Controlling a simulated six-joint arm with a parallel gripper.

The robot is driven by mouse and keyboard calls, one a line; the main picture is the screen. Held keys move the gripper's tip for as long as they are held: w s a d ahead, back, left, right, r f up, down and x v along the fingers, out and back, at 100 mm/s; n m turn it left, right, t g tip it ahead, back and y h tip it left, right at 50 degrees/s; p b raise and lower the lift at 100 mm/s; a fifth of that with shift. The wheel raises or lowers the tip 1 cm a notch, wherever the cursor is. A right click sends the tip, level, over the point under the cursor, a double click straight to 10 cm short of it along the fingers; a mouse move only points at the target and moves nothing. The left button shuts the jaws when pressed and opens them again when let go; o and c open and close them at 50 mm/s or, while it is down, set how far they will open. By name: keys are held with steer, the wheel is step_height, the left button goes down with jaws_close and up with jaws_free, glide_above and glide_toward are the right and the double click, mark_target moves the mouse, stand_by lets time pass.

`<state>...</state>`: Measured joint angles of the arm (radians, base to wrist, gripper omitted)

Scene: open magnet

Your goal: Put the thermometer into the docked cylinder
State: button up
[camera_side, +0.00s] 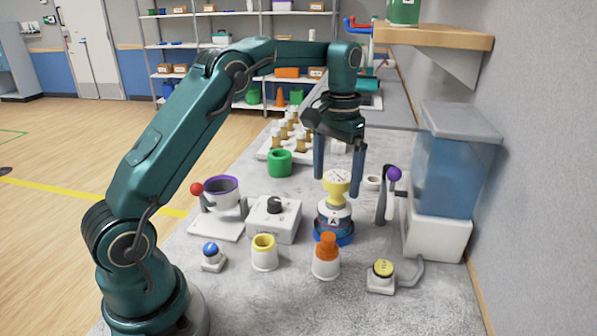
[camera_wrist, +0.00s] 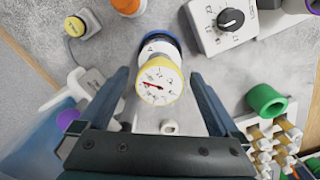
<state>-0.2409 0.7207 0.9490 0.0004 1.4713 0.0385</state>
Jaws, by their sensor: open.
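The thermometer (camera_side: 338,182) has a yellow conical body and a round white dial with a red needle. It stands upright at the top of the white cylinder (camera_side: 333,216), which is marked A and sits in a blue-based dock (camera_side: 333,238). The thermometer's lower end is hidden, so I cannot tell how deep it sits. In the wrist view the dial (camera_wrist: 158,82) faces the camera. My gripper (camera_side: 339,186) is open, pointing down, with one finger on each side of the dial. Gaps show between the fingers and the dial in the wrist view.
A knob box (camera_side: 285,228) and purple-rimmed cup (camera_side: 222,205) stand to the left. An orange-topped white cup (camera_side: 326,265) and yellow-rimmed cup (camera_side: 264,257) are in front. A lever with a purple ball (camera_side: 394,174) and a water tank (camera_side: 445,170) stand close on the right.

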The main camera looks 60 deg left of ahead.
steer(key=shift+r, duration=2)
steer(key=s+d+r+m+t, duration=0.1)
steer(key=s+d+r+t, duration=0.2)
steer(key=s+d+r, duration=0.35)
steer(key=s+d+f+t, duration=0.1)
steer(key=s+f, duration=0.2)
steer(key=s, duration=0.4)
steer(key=s+d+f+m+t, duration=0.1)
steer(key=s+f, duration=0.2)
steer(key=s, duration=0.3)
steer(key=shift+s+d+f+t, duration=0.15)
steer(key=shift+s+f+t, duration=0.15)
steer(key=shift+s+f, duration=0.1)
